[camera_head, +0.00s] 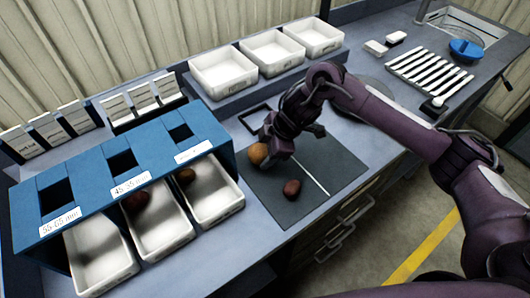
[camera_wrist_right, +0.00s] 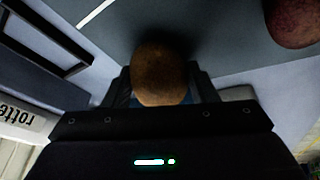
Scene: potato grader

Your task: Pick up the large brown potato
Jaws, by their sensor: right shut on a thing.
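A large brown potato (camera_head: 258,153) is at my right gripper (camera_head: 270,143) over the left part of the dark mat (camera_head: 300,205). In the right wrist view the potato (camera_wrist_right: 160,75) sits between the two fingers of the right gripper (camera_wrist_right: 162,88), which is shut on it. Whether the potato touches the mat is hard to tell. A smaller reddish potato (camera_head: 292,188) lies on the mat to the right and also shows at the upper right of the wrist view (camera_wrist_right: 293,22). My left gripper is not in view.
White bins (camera_head: 222,72) stand on a shelf behind. A black square frame (camera_head: 250,116) lies behind the mat. A sink (camera_head: 465,28) is far right.

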